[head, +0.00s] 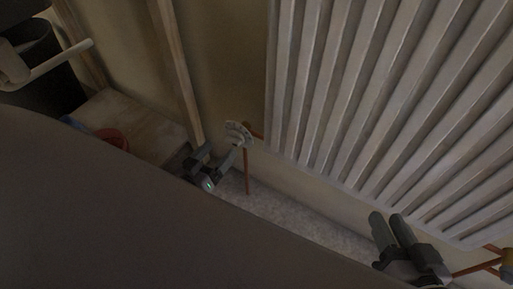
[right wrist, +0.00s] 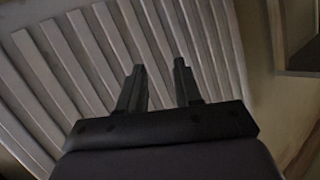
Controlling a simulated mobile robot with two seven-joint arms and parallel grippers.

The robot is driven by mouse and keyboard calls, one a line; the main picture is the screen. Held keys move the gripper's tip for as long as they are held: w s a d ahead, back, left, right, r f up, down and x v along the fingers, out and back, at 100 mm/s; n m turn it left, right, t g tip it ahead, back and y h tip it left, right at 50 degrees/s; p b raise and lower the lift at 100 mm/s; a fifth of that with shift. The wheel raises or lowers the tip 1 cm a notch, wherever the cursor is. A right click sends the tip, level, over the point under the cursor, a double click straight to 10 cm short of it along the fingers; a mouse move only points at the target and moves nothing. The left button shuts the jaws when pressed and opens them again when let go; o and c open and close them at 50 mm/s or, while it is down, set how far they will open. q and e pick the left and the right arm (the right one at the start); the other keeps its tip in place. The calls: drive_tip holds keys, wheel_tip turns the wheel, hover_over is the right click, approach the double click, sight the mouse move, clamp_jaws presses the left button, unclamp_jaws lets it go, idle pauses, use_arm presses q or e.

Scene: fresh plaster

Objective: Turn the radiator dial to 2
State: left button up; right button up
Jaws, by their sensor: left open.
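The radiator dial (head: 238,130) is a small pale disc-like knob at the lower left corner of the radiator (head: 345,90), beside a copper pipe. Its markings are too small to read. My left gripper (head: 219,155) is open just below and left of the dial in the head view; whether a finger touches the dial cannot be told. My right gripper (head: 389,214) is in front of the radiator's lower right part, away from the dial. In the right wrist view its two fingers (right wrist: 160,78) stand apart with nothing between them.
A brass valve (head: 508,264) with copper pipes is at the radiator's lower right. A dark bin (head: 42,60) stands at upper left. A red object (head: 112,138) lies left of my left gripper. A wooden post (head: 178,75) rises behind the dial. Speckled floor shows below the radiator.

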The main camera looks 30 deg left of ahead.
sight(231, 142)
use_arm(q)
drive_tip(key=shift+w+d+f+b, duration=0.3)
drive_tip(key=shift+w+f+b, duration=0.05)
drive_tip(key=shift+w+f, duration=0.3)
drive_tip(key=shift+w+d, duration=0.1)
drive_tip(key=shift+w, duration=0.15)
drive_tip(key=w+b, duration=0.2)
drive_tip(key=w, duration=0.3)
drive_tip(key=shift+w+d, duration=0.15)
drive_tip(key=shift+d, duration=0.05)
drive_tip(key=shift+w+b, duration=0.3)
drive_tip(key=shift+w, duration=0.3)
use_arm(e)
drive_tip(key=shift+s+d+f+n+t+h, duration=0.1)
drive_tip(key=shift+d+f+n+t+h, duration=0.15)
drive_tip(key=shift+d, duration=0.25)
drive_tip(key=shift+s+d+n+t+h, duration=0.1)
drive_tip(key=shift+d+n+t, duration=0.05)
drive_tip(key=shift+d+t, duration=0.3)
use_arm(q)
drive_tip(key=shift+r, duration=0.1)
drive_tip(key=c, duration=1)
